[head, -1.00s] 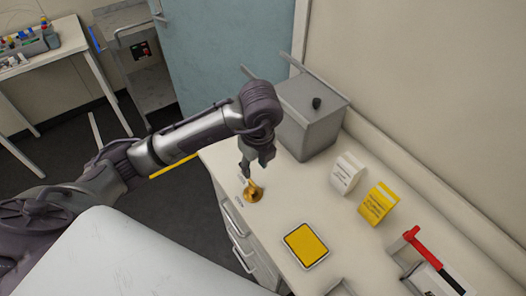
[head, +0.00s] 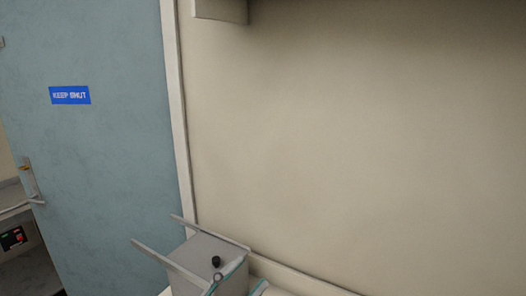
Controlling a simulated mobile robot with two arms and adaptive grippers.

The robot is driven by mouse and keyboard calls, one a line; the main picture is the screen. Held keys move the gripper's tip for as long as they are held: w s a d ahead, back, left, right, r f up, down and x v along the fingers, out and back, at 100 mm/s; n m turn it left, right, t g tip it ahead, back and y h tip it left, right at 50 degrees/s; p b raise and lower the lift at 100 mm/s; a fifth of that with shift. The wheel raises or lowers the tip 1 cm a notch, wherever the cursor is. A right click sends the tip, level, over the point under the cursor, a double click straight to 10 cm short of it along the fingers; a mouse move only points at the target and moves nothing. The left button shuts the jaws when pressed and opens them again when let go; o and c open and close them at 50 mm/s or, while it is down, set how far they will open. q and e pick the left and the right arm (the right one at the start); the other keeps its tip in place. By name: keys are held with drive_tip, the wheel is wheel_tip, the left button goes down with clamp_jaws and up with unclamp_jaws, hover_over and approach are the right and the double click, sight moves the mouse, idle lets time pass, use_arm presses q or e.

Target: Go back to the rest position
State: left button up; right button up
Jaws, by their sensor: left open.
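My left gripper (head: 246,275) shows only in small part at the bottom edge of the head view. The rest of the left arm is out of view. My right gripper is not in view.
A blue-grey door (head: 105,150) with a "KEEP SHUT" sign (head: 70,95) stands left. A bare beige wall (head: 350,130) fills the right. A light fixture (head: 220,9) is at the top.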

use_arm(q)
drive_tip(key=w+a+f+n+t+y, duration=0.4)
drive_tip(key=a+f+n+y, duration=0.7)
drive_tip(key=a+n+y, duration=0.55)
drive_tip(key=s+a+f+g+y, duration=0.2)
drive_tip(key=s+f+g+y, duration=0.3)
drive_tip(key=f, duration=0.5)
drive_tip(key=s+f+g+h, duration=0.3)
drive_tip(key=s+f+g, duration=0.8)
drive_tip(key=s, duration=0.5)
wheel_tip(320, 180, down, 32)
drive_tip(key=s+d+m+b, duration=0.1)
drive_tip(key=s+b, duration=0.1)
drive_tip(key=b, duration=0.2)
drive_tip(key=s+a+f+g+b, duration=0.2)
drive_tip(key=s+a+f+b, duration=0.1)
drive_tip(key=s+f, duration=1.3)
wheel_tip(320, 180, down, 3)
drive_tip(key=shift+s+r, duration=0.15)
